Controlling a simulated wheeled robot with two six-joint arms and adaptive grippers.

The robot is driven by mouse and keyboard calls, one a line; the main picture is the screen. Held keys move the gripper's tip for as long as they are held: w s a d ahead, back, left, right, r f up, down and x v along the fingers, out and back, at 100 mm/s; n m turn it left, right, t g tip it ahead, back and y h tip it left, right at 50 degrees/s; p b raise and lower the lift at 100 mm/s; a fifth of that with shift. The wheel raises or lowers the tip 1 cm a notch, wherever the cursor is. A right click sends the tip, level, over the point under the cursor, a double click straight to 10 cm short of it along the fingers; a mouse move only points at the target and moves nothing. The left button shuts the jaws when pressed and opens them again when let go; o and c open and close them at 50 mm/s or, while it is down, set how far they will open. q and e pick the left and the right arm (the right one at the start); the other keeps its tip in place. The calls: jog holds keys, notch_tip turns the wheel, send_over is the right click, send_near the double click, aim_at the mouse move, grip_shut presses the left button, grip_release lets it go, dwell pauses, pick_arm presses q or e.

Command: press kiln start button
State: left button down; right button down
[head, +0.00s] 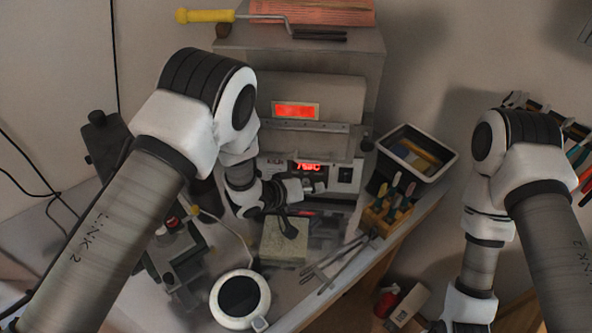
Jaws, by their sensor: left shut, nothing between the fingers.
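The kiln (372,65) is a grey box at the back of the bench, with a glowing orange window in its door. Its front panel (345,187) has a lit red display (309,166) and small controls beside it. My left gripper (318,187) is shut and empty, just in front of the panel below the display. Whether it touches the panel is unclear. I cannot pick out the start button; the gripper and wrist cover part of the panel. My right arm hangs at the right, its gripper below the picture's edge.
A yellow-handled tool (205,16) lies on the kiln top. A black tray (448,158) and a wooden tool rack (376,222) stand right of the kiln. A grey block (284,247), tweezers and a white round pot (217,300) are in front. A dark machine (165,255) stands left.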

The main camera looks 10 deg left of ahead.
pick_arm(q)
jog(key=shift+s+r, duration=0.15)
jog(key=shift+s, duration=0.15)
jog(key=shift+s+r+p, duration=0.15)
jog(key=shift+p, duration=0.15)
jog(key=s+p, duration=0.1)
jog(key=s+r+p, duration=0.1)
jog(key=s, duration=0.1)
jog(key=s+r+p, duration=0.1)
jog(key=s, duration=0.1)
jog(key=shift+p, duration=0.4)
jog(key=shift+s, duration=0.1)
